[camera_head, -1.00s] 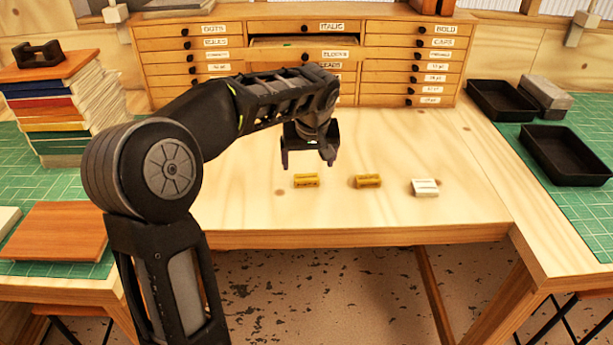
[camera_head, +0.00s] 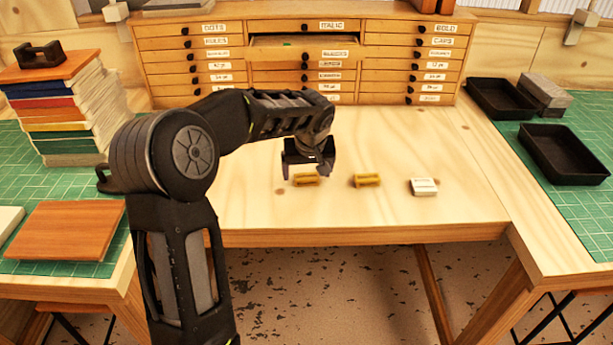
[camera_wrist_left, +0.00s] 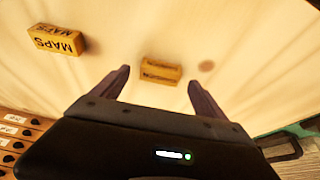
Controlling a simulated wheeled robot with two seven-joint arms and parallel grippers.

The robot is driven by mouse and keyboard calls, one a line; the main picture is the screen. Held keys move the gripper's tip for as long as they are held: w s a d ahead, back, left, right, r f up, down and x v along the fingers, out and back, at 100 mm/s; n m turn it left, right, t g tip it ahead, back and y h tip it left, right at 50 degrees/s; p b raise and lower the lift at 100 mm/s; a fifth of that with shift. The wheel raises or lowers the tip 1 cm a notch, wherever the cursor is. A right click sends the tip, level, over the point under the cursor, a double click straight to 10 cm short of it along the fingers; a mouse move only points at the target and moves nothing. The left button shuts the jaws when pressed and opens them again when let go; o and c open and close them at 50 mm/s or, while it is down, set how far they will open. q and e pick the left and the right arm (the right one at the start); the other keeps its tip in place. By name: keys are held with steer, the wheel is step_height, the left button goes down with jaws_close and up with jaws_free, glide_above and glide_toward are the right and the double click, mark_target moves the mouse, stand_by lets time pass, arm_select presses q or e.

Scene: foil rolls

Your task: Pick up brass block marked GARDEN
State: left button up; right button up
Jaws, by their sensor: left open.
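My left gripper (camera_head: 309,170) is open and empty, above a small brass block (camera_head: 306,180) on the wooden table. In the left wrist view that block (camera_wrist_left: 160,72) sits between the tips of my open left gripper (camera_wrist_left: 159,78), apart from both fingers. It has dark lettering on its side, too small and blurred to read surely. A second brass block (camera_head: 367,181) lies to its right in the head view. In the left wrist view this second block (camera_wrist_left: 57,40) shows at upper left, upside down, and reads MAPS. My right gripper is out of view.
A white block (camera_head: 423,187) lies right of the brass ones. A drawer cabinet (camera_head: 300,62) stands behind, with one middle drawer (camera_head: 303,53) pulled out. Black trays (camera_head: 565,154) are at right, stacked books (camera_head: 62,110) at left. The table front is clear.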

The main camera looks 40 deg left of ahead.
arm_select(q)
steer(key=shift+x, duration=0.95)
jaws_close()
stand_by(0.6)
